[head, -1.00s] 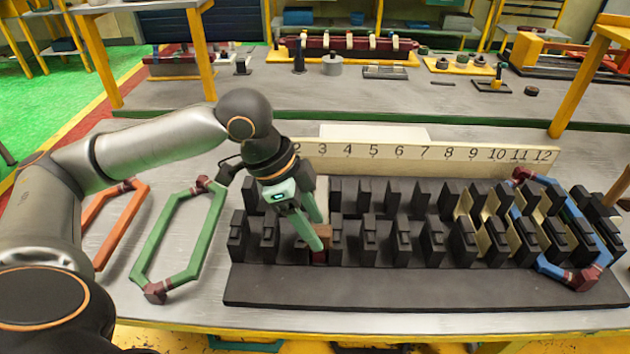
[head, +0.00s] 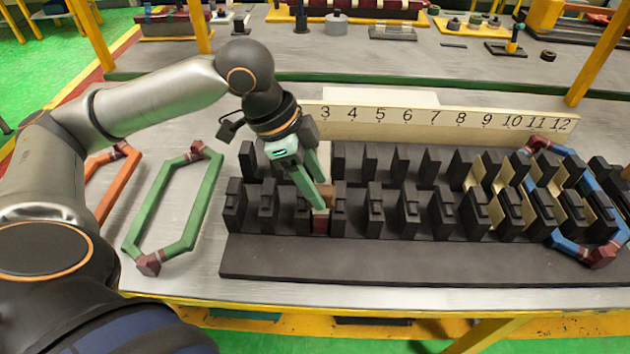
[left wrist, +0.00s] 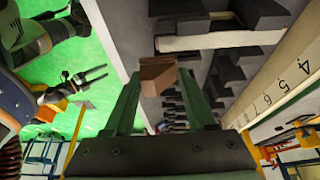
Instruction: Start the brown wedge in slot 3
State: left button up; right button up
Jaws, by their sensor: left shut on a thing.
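My left gripper (head: 325,203) is shut on the brown wedge (head: 328,192), among the black teeth of the stator block (head: 420,266). In the left wrist view the brown wedge (left wrist: 158,74) sits between the tips of the two green fingers. In the head view the wedge is over the front row of teeth, roughly in line with the number 3 (head: 325,113). A dark red piece (head: 320,223) shows just below it in the same gap. The fingers partly hide the slot, so I cannot tell whether the wedge is inside it.
A green coil (head: 203,206) and an orange coil (head: 122,182) lie on the table left of the block. A blue coil (head: 566,246) and pale slot liners (head: 511,212) are at the block's right end. The number board (head: 400,128) stands behind the teeth.

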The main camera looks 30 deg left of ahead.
aim_at(315, 216)
pick_arm(q)
jog(key=shift+f+b, duration=1.45)
jog(key=shift+b, duration=0.25)
jog(key=shift+f, duration=0.95)
jog(key=shift+f, duration=0.1)
jog(key=shift+w+a+p, duration=0.5)
jog(key=shift+w+p, duration=0.2)
jog(key=shift+w, duration=0.1)
jog(key=o, duration=1.4)
jog(key=shift+o, duration=0.2)
